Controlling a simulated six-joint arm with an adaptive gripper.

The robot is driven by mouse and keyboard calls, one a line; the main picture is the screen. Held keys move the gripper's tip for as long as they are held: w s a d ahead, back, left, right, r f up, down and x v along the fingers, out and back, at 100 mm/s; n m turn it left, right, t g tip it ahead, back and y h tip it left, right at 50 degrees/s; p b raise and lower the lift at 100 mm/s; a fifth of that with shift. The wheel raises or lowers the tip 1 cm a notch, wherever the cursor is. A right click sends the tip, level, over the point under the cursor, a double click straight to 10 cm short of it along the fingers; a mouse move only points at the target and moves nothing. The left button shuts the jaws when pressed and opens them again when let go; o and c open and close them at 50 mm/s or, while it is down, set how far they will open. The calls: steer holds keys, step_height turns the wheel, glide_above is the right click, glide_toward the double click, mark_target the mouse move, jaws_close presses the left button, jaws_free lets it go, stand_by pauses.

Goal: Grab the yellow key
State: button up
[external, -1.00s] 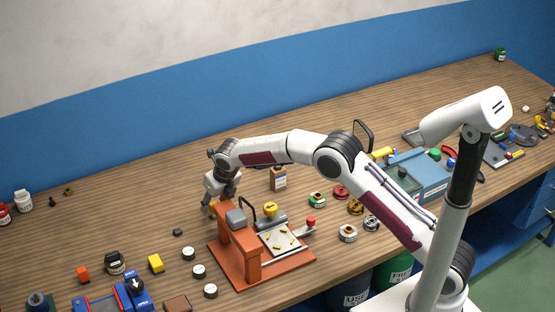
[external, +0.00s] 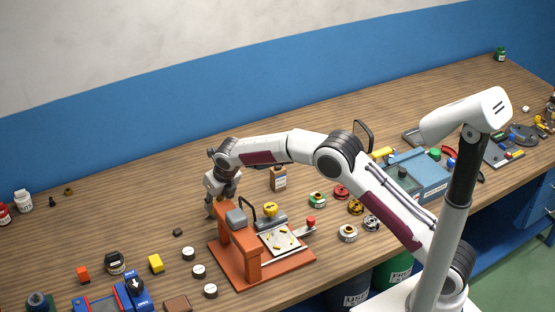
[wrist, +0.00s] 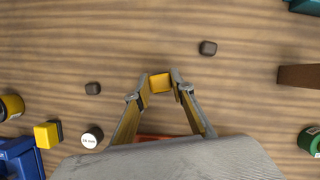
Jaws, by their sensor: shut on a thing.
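My gripper (wrist: 160,86) is shut on a small yellow block-like piece, the yellow key (wrist: 160,83), in the wrist view. The key sits between the two fingertips, with its square yellow face showing. In the external view my gripper (external: 211,211) points down just behind and left of the orange press-like stand (external: 240,262). The key is hard to make out there. I cannot tell whether the key touches the table.
The orange stand, with a pale plate (external: 283,236) bearing small yellow pieces, is close to my gripper. White-topped cylinders (external: 188,253) and a yellow block (external: 156,263) lie left. The table behind my gripper is mostly clear.

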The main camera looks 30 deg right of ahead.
step_height(320, 180, up, 10)
stand_by(0.6)
